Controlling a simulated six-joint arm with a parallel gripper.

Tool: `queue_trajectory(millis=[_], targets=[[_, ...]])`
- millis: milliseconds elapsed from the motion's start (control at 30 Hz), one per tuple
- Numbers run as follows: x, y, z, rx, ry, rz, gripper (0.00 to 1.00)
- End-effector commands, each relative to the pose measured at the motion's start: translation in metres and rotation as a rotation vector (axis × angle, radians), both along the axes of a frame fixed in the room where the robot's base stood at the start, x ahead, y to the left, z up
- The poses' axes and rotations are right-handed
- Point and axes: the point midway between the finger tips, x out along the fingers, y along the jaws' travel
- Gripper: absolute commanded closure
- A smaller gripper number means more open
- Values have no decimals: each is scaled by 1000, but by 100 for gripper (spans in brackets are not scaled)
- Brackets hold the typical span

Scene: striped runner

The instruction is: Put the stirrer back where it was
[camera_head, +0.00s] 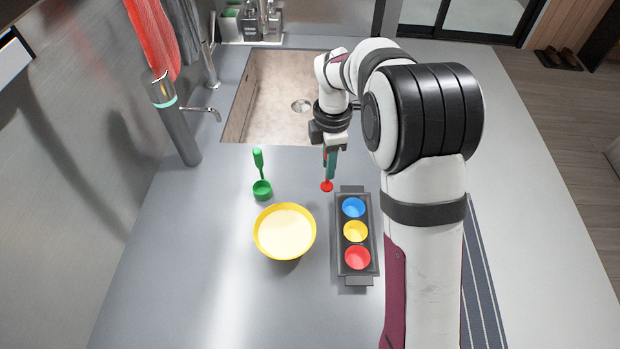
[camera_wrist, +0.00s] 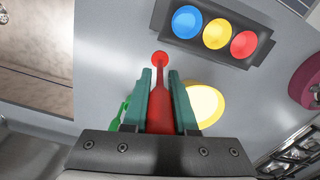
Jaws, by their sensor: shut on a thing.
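My gripper (camera_head: 331,165) has teal fingers and is shut on a red stirrer (camera_wrist: 160,102). The stirrer's round red end (camera_head: 327,186) points down, away from the fingers, above the counter just beyond the tray; I cannot tell its exact height. The gripper also shows in the wrist view (camera_wrist: 160,85), with the red handle between its fingers. A yellow bowl (camera_head: 257,240) with pale cream contents stands left of the dark tray (camera_head: 345,190). The tray holds a blue cup (camera_head: 354,207), a yellow cup (camera_head: 356,231) and a red cup (camera_head: 358,258) in a row.
A striped runner (camera_head: 482,275) lies right of my arm.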

Motion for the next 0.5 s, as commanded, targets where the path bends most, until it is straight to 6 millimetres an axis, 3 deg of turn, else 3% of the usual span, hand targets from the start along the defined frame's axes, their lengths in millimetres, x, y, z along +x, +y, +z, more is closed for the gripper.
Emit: queue_trajectory(millis=[100,200,400,500], targets=[[7,27,-17,0,0,3,100],[10,38,-24,0,0,0,100],[10,40,-60,-1,2,-2,100],[10,41,-65,0,-1,-2,100]])
